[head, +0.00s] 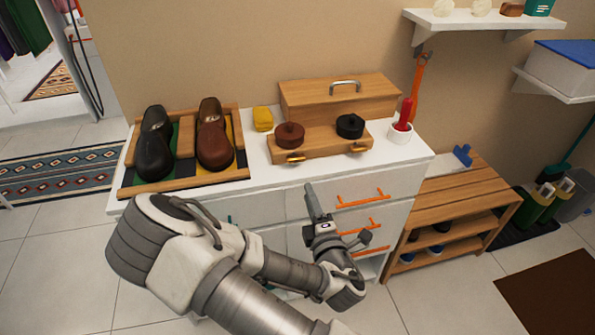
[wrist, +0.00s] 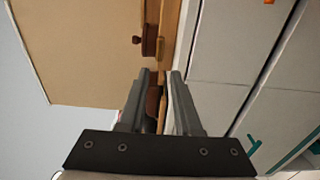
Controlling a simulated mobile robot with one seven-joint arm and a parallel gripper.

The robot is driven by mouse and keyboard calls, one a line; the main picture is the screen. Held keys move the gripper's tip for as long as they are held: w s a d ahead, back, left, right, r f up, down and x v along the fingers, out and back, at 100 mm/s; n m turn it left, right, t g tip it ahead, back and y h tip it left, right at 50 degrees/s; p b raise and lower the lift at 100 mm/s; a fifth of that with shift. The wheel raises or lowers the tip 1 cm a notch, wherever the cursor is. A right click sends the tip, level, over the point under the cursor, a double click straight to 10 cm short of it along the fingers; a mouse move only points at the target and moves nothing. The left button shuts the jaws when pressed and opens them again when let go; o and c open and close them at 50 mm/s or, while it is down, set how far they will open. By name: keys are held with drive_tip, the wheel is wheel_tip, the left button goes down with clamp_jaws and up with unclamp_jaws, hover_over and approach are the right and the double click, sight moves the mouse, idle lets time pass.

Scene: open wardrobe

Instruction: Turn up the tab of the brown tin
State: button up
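The brown tin (head: 289,134) is round and has a small knob on top. It sits at the left of a low wooden step in front of a wooden box, on the white dresser. A golden tab (head: 296,158) sticks out at its front, lying about level. In the wrist view the brown tin (wrist: 149,40) shows sideways beyond the fingertips, with a small tan piece beside it that may be the tab. My gripper (head: 311,188) is in front of the dresser, below and apart from the tin. In the wrist view its fingers (wrist: 160,74) are parted with nothing held between them.
A black tin (head: 350,126) with its own tab stands right of the brown one. A yellow block (head: 263,119) and a wooden tray (head: 128,192) with two shoes are to the left. A white cup (head: 400,131) holds a red item. Orange drawer handles (head: 363,198) protrude below.

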sight(297, 161)
drive_tip(key=b+x, duration=0.6)
drive_tip(key=x, duration=0.6)
drive_tip(key=shift+w, duration=0.4)
clamp_jaws()
